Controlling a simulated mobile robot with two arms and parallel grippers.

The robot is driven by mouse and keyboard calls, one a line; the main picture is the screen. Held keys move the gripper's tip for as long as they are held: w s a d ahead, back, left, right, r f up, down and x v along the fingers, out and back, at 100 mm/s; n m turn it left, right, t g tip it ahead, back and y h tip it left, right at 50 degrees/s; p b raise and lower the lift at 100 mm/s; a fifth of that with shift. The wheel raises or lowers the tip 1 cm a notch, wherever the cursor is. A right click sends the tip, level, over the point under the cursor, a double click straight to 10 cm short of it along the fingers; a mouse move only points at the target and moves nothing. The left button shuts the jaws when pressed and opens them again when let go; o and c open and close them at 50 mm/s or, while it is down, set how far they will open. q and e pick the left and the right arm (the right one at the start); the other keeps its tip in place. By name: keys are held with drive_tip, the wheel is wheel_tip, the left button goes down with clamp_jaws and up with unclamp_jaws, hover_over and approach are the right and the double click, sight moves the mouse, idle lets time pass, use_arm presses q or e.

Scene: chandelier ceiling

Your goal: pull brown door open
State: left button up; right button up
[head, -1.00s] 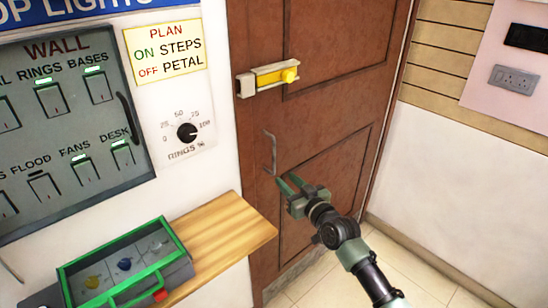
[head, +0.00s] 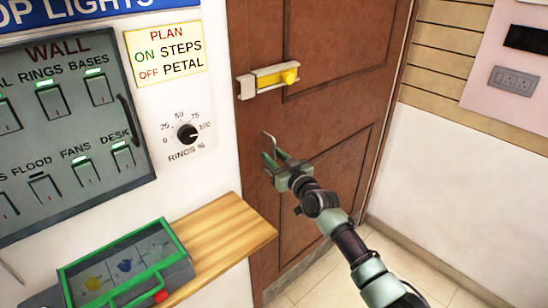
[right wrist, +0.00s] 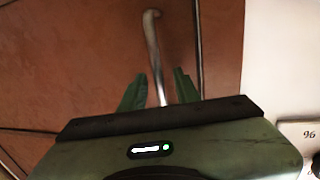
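The brown door (head: 340,110) fills the middle of the head view and looks closed. Its thin metal pull handle (head: 266,147) is near the door's left edge, below a yellow bolt (head: 272,77). My right gripper (head: 275,160) is at the handle. In the right wrist view the handle (right wrist: 153,50) runs down between the green fingers of my right gripper (right wrist: 160,82). Gaps show beside the handle, so the fingers look open around it. I cannot tell whether either finger touches it. My left gripper is not in view.
A wooden shelf (head: 225,240) juts out left of the door, with a green-framed box (head: 167,258) on it. A switch panel (head: 65,180) and a rings dial (head: 188,133) are on the left wall. Tiled floor (head: 325,290) shows at the door's foot.

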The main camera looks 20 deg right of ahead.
clamp_jaws()
idle(1.4)
